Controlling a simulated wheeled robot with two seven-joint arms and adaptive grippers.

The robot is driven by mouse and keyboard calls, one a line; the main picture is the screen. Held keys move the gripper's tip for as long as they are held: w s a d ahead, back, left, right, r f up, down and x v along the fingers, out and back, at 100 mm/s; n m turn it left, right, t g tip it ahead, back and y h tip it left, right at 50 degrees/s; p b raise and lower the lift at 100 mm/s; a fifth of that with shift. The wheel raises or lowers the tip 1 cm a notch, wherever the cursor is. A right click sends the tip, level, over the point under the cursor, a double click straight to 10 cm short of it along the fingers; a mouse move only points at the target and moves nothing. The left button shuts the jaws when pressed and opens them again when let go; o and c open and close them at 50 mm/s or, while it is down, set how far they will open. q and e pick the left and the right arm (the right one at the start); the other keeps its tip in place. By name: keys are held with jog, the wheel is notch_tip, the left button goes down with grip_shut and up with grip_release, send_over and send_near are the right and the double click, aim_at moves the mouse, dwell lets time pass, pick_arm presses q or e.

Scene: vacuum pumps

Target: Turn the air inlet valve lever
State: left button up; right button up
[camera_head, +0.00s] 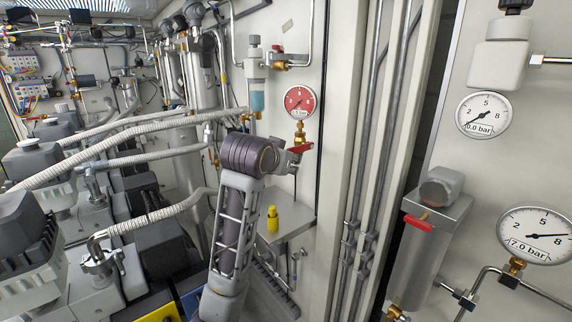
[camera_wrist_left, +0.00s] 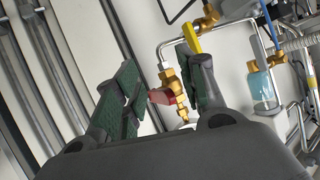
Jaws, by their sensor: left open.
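A red valve lever (camera_head: 300,148) sits below the red-faced gauge on the back panel in the head view. In the left wrist view a red lever (camera_wrist_left: 161,97) on a brass valve (camera_wrist_left: 175,86) lies between the two fingers of my left gripper (camera_wrist_left: 160,72). The gripper is open, with green-padded fingers on either side, and a gap shows between the lever and the left finger. I cannot tell whether the right finger touches the valve. In the head view my left wrist hides most of this gripper (camera_head: 284,158). My right gripper is out of view.
The red gauge (camera_head: 299,102) and a blue-filled filter bowl (camera_head: 257,97) are close above. Pale hoses (camera_head: 150,160) and pumps crowd the left. Vertical pipes (camera_head: 368,130) run at right. Another red lever (camera_head: 418,222) is farther right.

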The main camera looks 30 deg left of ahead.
pick_arm(q)
jog(key=shift+f, duration=0.35)
jog(key=shift+d, duration=0.1)
